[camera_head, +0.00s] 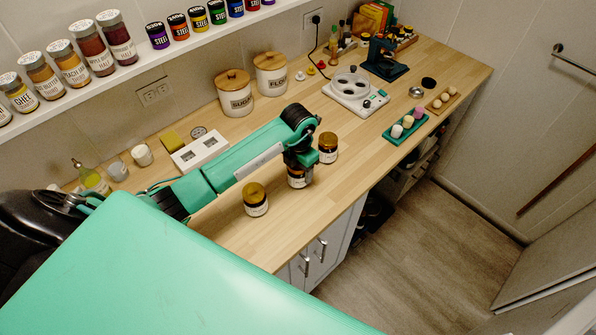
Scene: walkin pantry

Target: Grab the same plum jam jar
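Three small dark jars with gold-brown lids and white labels stand on the wooden counter. One jar (255,201) is nearest, another jar (328,147) is farther right, and a third jar (297,180) is between them. Their labels are too small to read, so I cannot tell which holds plum jam. My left gripper (298,162) points down at the middle jar and covers its lid. Whether its fingers are closed on that jar is hidden. My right gripper is out of view.
Large labelled jars (74,70) and small paint-like jars (180,28) line the wall shelf. Sugar (235,98) and flour (271,80) canisters stand behind my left arm. The counter's front edge is close to the jars.

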